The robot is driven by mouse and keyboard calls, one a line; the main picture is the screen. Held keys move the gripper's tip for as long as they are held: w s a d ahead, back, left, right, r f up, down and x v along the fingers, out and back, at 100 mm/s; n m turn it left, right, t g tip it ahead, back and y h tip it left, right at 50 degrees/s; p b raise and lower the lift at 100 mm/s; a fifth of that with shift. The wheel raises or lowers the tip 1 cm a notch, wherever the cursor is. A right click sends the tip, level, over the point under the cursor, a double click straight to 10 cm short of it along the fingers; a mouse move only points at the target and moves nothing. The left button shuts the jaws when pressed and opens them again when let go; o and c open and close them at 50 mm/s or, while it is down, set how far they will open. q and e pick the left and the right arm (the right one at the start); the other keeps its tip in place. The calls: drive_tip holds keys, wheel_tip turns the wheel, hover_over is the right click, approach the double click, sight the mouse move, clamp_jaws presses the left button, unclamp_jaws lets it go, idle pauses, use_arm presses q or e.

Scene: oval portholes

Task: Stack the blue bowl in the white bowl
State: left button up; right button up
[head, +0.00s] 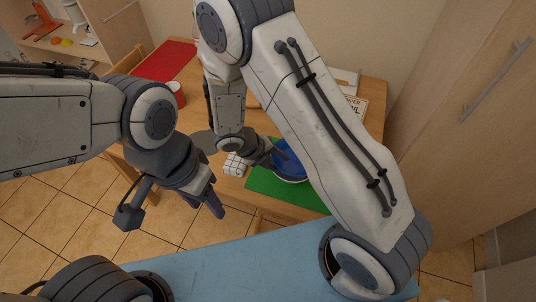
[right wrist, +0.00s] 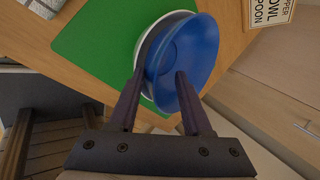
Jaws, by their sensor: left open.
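The blue bowl (head: 288,160) sits in or over the white bowl (head: 293,180) on the green mat (head: 262,184). In the right wrist view the blue bowl (right wrist: 190,50) looks tilted and offset to the right, and the white bowl's rim (right wrist: 142,48) shows along its left side. Whether it is fully seated I cannot tell. My right gripper (right wrist: 159,74) has its fingers apart at the bowl's near rim, one finger over the blue inside and one outside. My left gripper (head: 207,210) is open and empty, in front of the table.
A white gridded cube (head: 235,165) and a grey disc (head: 203,141) lie left of the bowls. A red and white cup (head: 177,93) and a red mat (head: 172,59) are further back. A printed card (right wrist: 270,10) lies beyond the bowls. Tall cabinets stand at right.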

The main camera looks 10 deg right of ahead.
drive_tip(key=v, duration=1.1)
drive_tip(key=s+a+r+m+y, duration=0.1)
drive_tip(key=s+r+m, duration=0.3)
drive_tip(key=m, duration=0.6)
drive_tip(key=s+a+r+m+g+y, duration=0.1)
drive_tip(key=s+r+m+y, duration=0.3)
drive_tip(key=s+m, duration=0.3)
drive_tip(key=s+a+r+m+y, duration=0.1)
drive_tip(key=s+r+m, duration=0.4)
drive_tip(key=m, duration=0.9)
drive_tip(key=shift+s+y+p, duration=0.45)
drive_tip(key=shift+s+y, duration=0.25)
